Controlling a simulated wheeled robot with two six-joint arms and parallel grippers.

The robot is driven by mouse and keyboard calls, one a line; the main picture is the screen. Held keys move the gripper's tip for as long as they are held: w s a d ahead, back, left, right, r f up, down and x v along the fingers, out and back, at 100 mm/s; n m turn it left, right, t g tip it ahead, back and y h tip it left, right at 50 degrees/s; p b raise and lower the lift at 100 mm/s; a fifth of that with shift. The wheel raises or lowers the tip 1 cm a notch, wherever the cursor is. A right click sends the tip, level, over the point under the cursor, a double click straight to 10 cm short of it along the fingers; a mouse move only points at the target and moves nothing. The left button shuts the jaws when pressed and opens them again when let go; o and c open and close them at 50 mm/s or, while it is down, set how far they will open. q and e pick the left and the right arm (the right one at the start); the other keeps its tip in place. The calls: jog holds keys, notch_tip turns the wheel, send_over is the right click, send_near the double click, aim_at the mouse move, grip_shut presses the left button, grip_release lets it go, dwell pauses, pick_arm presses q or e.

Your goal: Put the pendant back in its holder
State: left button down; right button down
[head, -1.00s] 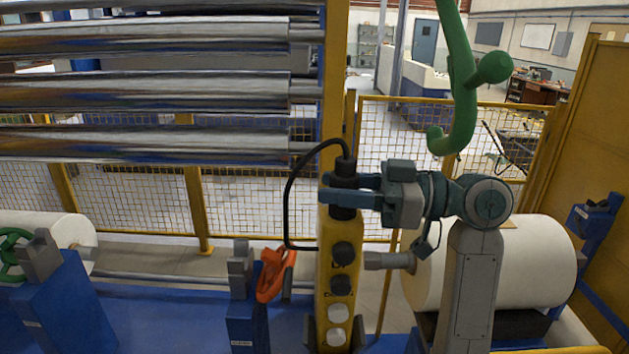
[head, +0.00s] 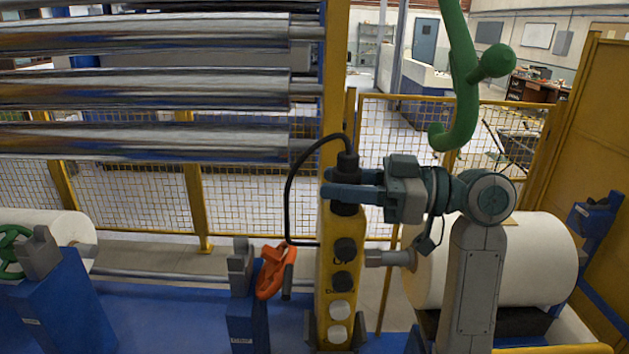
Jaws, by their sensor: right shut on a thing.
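The pendant (head: 325,275) is a tall yellow control box with black and pale round buttons, upright at the centre. A black cable (head: 289,190) loops left from its dark top. My right gripper (head: 340,192) reaches in from the right and is shut on the pendant's dark neck. Dark bracket-like pieces (head: 310,328) flank the pendant's lower end at the bottom edge. I cannot tell whether they are the holder or whether the pendant is seated between them. My left gripper is out of view.
An orange clamp-like part (head: 275,271) and a blue stand (head: 246,318) are close left of the pendant. Chrome rollers (head: 140,95) fill the upper left. A green hook (head: 465,90) hangs above my right arm. A white roll (head: 530,260) lies behind it.

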jog(key=shift+d+f+b, duration=0.15)
jog(key=shift+f+b, duration=0.1)
jog(key=shift+b, duration=0.15)
dwell(0.4)
jog(key=c, duration=1.3)
grip_release()
jog(key=o, duration=0.5)
jog(key=shift+s+r, duration=0.1)
jog(key=shift+s, duration=0.05)
jog(key=shift+c, duration=0.2)
jog(key=shift+o, duration=0.5)
jog(key=o, duration=0.3)
